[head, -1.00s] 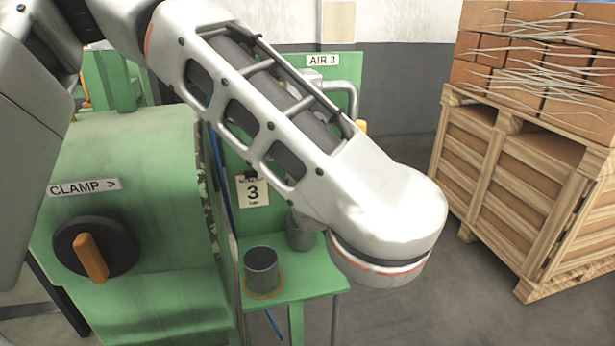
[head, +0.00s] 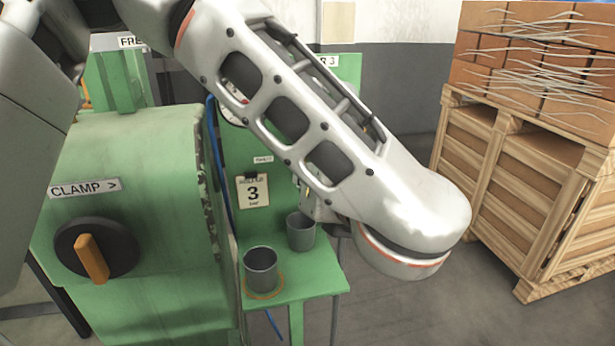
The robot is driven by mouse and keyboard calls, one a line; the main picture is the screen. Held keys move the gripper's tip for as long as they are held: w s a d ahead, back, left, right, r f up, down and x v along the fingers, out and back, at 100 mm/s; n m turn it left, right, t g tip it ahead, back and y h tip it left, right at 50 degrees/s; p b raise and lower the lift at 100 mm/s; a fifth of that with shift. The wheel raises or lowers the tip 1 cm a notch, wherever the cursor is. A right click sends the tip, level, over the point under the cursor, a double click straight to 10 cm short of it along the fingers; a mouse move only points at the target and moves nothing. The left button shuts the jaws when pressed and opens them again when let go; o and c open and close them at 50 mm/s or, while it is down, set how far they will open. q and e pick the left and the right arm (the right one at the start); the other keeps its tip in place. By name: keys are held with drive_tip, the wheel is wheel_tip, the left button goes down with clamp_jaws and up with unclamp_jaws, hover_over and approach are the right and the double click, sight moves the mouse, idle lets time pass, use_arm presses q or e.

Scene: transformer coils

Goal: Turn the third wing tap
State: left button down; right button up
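No wing tap is plainly in view; my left arm covers much of the green panel (head: 345,75) behind it. A sign ending in "R 3" (head: 328,62) shows at the panel's top edge, partly covered. A card marked 3 (head: 253,190) hangs lower on the panel. My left arm crosses from the upper left to the right of centre. A small pale part that seems to belong to that arm shows below it, near the rear cup; the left gripper's fingers cannot be made out. My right gripper is not in view.
Two grey cups, front (head: 261,270) and rear (head: 301,232), stand on a green shelf (head: 315,283). A green machine at left carries a CLAMP sign (head: 84,189) and a black knob with orange handle (head: 92,258).

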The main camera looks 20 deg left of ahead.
use_arm(q)
drive_tip(key=shift+m, duration=0.3)
drive_tip(key=c, duration=2.1)
unclamp_jaws()
drive_tip(key=shift+c, duration=0.2)
drive_tip(key=v, duration=0.7)
drive_tip(key=shift+s+d, duration=0.15)
drive_tip(key=shift+d, duration=0.1)
